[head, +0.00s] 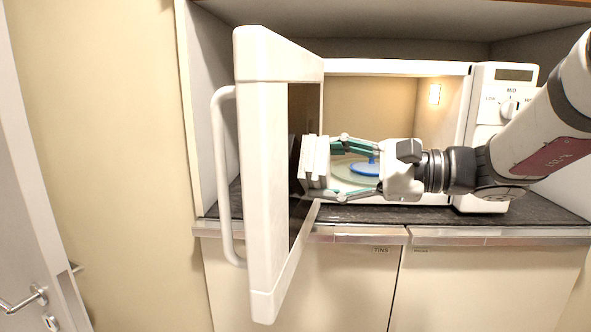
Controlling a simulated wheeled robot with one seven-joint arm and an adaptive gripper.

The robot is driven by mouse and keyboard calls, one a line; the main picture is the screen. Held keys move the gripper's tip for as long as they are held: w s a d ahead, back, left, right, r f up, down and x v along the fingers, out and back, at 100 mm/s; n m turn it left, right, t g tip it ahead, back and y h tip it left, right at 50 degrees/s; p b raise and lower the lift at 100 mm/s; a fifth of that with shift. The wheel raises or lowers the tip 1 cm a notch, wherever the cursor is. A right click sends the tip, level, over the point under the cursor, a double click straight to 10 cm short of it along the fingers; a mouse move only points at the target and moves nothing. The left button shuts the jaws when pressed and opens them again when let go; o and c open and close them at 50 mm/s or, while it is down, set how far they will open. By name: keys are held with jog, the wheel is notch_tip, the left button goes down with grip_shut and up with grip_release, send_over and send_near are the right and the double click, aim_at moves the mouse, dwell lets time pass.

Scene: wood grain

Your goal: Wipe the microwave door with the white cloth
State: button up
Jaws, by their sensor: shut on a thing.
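The white microwave (400,68) stands on the dark counter with its door (265,180) swung open toward me. The door's white handle (222,180) is on its left side, and its dark inner pane (303,105) faces right. My gripper (322,167) reaches in from the right and is shut on a white, folded, block-like thing, which I take for the white cloth (312,160). The cloth is at the inner face of the door. I cannot tell for sure whether it touches the pane. The cloth's far side is hidden.
Inside the lit microwave, a blue item (364,169) sits on the round turntable (345,172), partly behind my gripper. The control panel (503,100) is at the right. The dark counter (420,214) runs above pale cupboards (300,280). A house door (30,200) is at the far left.

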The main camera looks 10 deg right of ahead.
jog(key=shift+w+d+b, duration=0.8)
jog(key=shift+w+d, duration=0.95)
jog(key=shift+w, duration=1.45)
jog(key=shift+s+a+p, duration=0.3)
jog(key=shift+s+a, duration=0.3)
jog(key=shift+s, duration=0.45)
jog(key=shift+s+a+p, duration=0.35)
jog(key=shift+s+a, duration=0.25)
jog(key=shift+s, duration=0.5)
jog(key=shift+s+a+p, duration=0.3)
jog(key=shift+s+a, duration=0.3)
jog(key=shift+s, duration=0.45)
jog(key=shift+r, duration=0.15)
jog(key=shift+r+p, duration=0.9)
jog(key=shift+r, duration=0.4)
jog(key=shift+w+d+f+b, duration=0.1)
jog(key=shift+w+d+b, duration=0.25)
jog(key=shift+w, duration=0.5)
jog(key=shift+w+d+b, duration=0.2)
jog(key=shift+w+d, duration=0.15)
jog(key=shift+w, duration=0.45)
jog(key=w+d, duration=0.2)
jog(key=w, duration=0.1)
jog(key=shift+w+b, duration=0.1)
jog(key=shift+b, duration=0.25)
jog(key=shift+a, duration=0.1)
